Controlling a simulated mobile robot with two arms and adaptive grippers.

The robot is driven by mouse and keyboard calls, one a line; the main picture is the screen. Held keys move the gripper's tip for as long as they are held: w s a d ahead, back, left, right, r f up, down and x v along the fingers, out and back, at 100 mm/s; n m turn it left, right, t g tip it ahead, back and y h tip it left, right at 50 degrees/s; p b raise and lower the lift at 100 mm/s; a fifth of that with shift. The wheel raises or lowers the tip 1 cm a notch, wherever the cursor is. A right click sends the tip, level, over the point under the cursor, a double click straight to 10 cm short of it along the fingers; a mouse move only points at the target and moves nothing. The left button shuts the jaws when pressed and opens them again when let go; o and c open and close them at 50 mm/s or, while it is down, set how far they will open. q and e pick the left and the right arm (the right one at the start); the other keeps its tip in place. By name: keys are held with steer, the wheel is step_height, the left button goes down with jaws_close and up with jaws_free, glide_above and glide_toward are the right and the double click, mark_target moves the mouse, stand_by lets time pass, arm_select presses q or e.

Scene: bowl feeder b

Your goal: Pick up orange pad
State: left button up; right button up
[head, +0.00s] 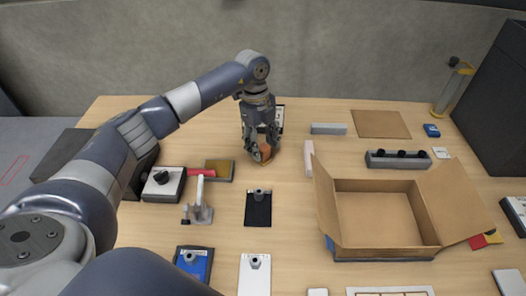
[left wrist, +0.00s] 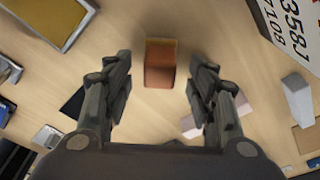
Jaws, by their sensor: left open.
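The orange pad (head: 265,153) is a small orange-brown block on the wooden table, left of the open cardboard box. It also shows in the left wrist view (left wrist: 160,64), just ahead of the fingertips and between their lines. My left gripper (head: 262,152) points down over the pad and hides part of it in the head view. In the left wrist view the left gripper's fingers (left wrist: 160,78) are spread wide, with clear gaps on both sides of the pad. It holds nothing. My right gripper does not show in either view.
An open cardboard box (head: 380,215) stands to the right. A black clipboard (head: 258,208) lies nearer me. A yellow-topped tray (head: 218,170) lies to the left, and a pale pink block (head: 309,158) to the right. A grey block (head: 328,129) lies further back.

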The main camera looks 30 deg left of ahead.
mark_target(263, 147)
arm_select(q)
steer(key=shift+d+f, duration=0.1)
steer(key=shift+f, duration=0.6)
steer(key=shift+s, duration=0.1)
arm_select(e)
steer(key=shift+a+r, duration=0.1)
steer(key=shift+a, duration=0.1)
arm_select(q)
jaws_close()
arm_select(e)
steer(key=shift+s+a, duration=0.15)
arm_select(q)
step_height(263, 147, up, 10)
steer(key=shift+b, duration=0.7)
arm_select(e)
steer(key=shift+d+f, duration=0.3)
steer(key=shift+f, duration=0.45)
arm_select(q)
steer(key=c, duration=1)
jaws_free()
